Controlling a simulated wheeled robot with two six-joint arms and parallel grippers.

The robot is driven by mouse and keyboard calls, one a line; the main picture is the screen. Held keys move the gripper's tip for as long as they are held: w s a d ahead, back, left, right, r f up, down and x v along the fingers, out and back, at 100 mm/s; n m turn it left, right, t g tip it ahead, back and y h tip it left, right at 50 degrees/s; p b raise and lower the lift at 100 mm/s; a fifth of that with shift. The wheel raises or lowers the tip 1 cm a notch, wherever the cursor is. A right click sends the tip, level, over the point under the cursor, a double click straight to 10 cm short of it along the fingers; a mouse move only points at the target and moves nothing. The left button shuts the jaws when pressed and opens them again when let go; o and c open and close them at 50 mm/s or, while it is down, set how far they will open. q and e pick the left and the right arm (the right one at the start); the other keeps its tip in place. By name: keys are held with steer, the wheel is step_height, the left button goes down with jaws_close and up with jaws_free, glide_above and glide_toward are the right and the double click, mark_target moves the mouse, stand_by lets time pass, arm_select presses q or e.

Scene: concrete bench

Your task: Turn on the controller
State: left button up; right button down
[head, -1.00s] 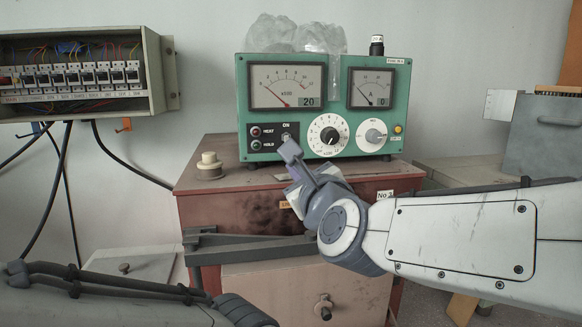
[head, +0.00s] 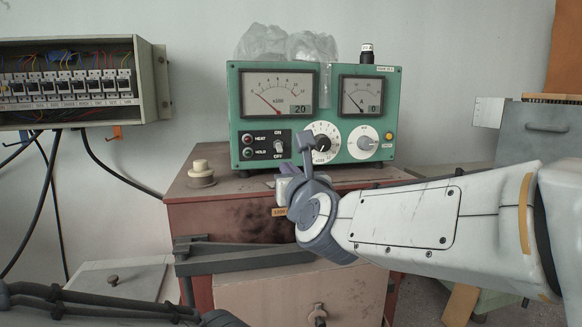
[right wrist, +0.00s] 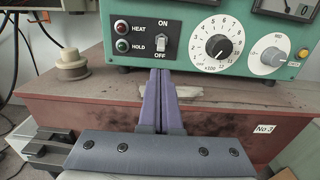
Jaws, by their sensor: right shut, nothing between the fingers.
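The controller (head: 330,85) is a green box with two dial meters, standing on a reddish-brown cabinet. Its toggle switch (head: 278,146), between the ON and OFF labels, also shows in the right wrist view (right wrist: 165,43). I cannot tell its position for certain. The HEAT and HOLD lamps beside it look unlit. My right gripper (head: 305,143) is shut and empty in front of the panel, just right of the switch in the head view. In the right wrist view its fingertips (right wrist: 159,73) are together, below the OFF label. My left gripper is out of view.
Right of the switch are a numbered dial (right wrist: 219,47) and a grey knob (head: 364,142). A cream knob-shaped object (head: 201,174) stands on the cabinet top (head: 225,188), left of the controller. A breaker box (head: 80,112) hangs at the left.

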mark_target(278, 156)
steer(key=p+x, duration=0.2)
steer(key=x, duration=0.3)
steer(key=shift+w+a+r, duration=0.1)
steer(key=shift+w, duration=0.3)
steer(key=shift+w+a, duration=0.15)
steer(key=shift+w, duration=0.35)
